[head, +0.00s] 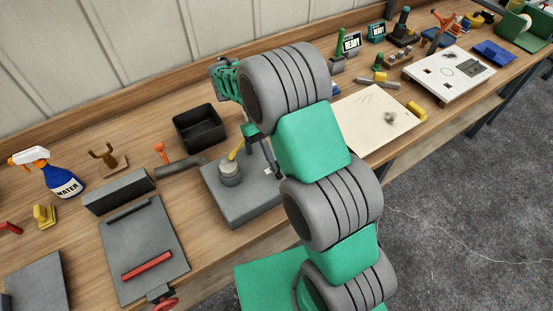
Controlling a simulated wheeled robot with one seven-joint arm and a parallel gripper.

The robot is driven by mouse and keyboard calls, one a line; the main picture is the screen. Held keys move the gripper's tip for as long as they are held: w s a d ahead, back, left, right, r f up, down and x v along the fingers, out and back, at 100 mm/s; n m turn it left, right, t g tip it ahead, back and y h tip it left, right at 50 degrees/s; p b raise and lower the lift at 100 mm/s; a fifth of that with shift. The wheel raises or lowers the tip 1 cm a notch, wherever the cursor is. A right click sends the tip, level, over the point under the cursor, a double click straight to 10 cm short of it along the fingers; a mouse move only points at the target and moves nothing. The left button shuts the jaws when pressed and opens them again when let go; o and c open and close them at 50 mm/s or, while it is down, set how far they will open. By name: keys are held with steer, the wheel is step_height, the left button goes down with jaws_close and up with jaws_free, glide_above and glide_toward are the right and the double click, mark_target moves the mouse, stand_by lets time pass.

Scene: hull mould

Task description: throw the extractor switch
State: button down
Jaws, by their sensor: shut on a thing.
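The grey switch box (215,194) stands on the bench in the middle of the head view. A round grey hub (230,174) sits on its top, and a short yellow lever (236,152) rises from it, tilted up to the right. I take this to be the extractor switch. My gripper (254,142) is over the box, its green and dark parts close by the lever's upper end. It is shut on the lever as far as I can see; the fingertips are small and the contact is unclear. My arm hides the right side of the box.
A black open bin (200,128) stands behind the box. A grey cylinder (181,167) and an orange tool (162,151) lie to its left. A grey plate with a red bar (147,265) is at front left. A pale board (375,120) lies right of my arm.

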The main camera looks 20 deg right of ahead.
steer(key=c, duration=1.4)
jaws_free()
